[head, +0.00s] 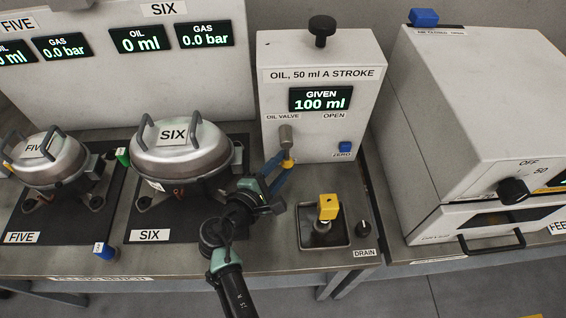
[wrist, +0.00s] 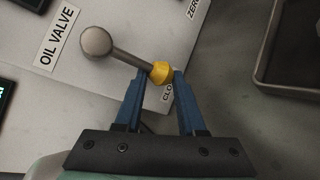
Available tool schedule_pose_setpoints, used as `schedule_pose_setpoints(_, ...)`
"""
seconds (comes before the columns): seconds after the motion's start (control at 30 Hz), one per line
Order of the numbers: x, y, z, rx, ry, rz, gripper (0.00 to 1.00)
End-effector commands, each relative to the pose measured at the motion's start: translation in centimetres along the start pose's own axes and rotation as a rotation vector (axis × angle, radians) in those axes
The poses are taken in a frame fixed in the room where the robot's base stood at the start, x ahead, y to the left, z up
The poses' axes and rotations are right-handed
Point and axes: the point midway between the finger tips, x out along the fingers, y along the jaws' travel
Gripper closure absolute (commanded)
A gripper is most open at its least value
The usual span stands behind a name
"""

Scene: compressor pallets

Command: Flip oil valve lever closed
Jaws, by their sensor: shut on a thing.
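The oil valve lever (head: 286,138) is on the front of the white oil dispenser (head: 320,50). It is a grey rod with a round grey hub and a yellow tip, and it points down, away from the OPEN label (head: 334,115). In the wrist view the hub (wrist: 96,42) is at upper left and the yellow tip (wrist: 161,72) lies between the blue fingers. The tip is beside a partly hidden label reading "CLO". My gripper (head: 286,165) is shut on the lever at its yellow tip; it also shows in the wrist view (wrist: 158,78). The dispenser display reads 100 ml.
Compressor SIX (head: 180,150) stands close to the left of my arm. A drain tray (head: 344,240) with a yellow-topped fitting (head: 327,207) is at right. A blue ZERO button (head: 345,146) is right of the lever. A white oven-like box (head: 480,110) stands further right.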

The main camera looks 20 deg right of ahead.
Motion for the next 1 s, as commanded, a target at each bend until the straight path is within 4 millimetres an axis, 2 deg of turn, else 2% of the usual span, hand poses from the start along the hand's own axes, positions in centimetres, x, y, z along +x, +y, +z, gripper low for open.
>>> schedule_pose_setpoints(0.07,0.2,0.7,0.6,0.011,-0.013,0.008,1.0)
schedule_pose_setpoints(0.1,0.2,0.6,0.6,0.011,-0.013,0.008,0.54)
schedule_pose_setpoints(0.23,0.2,0.5,0.4,0.008,-0.01,0.007,0.31)
schedule_pose_setpoints(0.5,0.1,0.2,0.2,0.003,-0.005,0.004,0.31)
schedule_pose_setpoints(0.63,-0.7,0.2,0.1,0.002,-0.003,0.005,0.31)
schedule_pose_setpoints(0.77,-2.8,0.1,0.1,0.002,-0.001,0.005,0.31)
schedule_pose_setpoints(1.0,-8.2,0.1,0.1,0.004,-0.001,0.006,0.31)
